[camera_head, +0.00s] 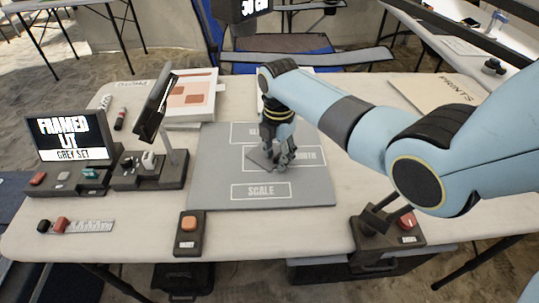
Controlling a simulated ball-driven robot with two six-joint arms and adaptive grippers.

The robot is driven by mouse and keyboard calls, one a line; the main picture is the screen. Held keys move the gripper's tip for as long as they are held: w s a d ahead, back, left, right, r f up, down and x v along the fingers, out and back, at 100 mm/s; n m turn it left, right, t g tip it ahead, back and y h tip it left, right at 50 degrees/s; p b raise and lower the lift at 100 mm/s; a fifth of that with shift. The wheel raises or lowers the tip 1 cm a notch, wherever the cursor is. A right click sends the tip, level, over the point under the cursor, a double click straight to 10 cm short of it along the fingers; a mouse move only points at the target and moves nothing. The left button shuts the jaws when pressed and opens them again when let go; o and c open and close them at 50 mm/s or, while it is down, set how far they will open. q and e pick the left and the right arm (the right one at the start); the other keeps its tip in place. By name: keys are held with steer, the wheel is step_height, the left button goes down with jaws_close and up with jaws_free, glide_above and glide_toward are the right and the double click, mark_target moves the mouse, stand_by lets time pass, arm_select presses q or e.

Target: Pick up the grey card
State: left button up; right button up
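A small grey card (258,159) shows as a tilted, darker square over the grey mat (220,180), just left of my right gripper's fingers. My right gripper (278,163) reaches in from the right and points down at the middle of the mat. Its fingers overlap the card's right side and hide part of it. I cannot tell whether they are closed on the card or whether the card touches the mat. My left gripper is not in view.
A sign reading "FRAMED LIT GREY SET" (72,135) stands at the left, with small items on dark bases before it. A dark tilted panel (155,107) stands beside it. Button boxes (189,235) (406,221) sit at the front edge. A folder marked "PRINTS" (432,92) lies back right.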

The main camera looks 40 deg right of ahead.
jaws_close()
steer(key=shift+r, duration=0.15)
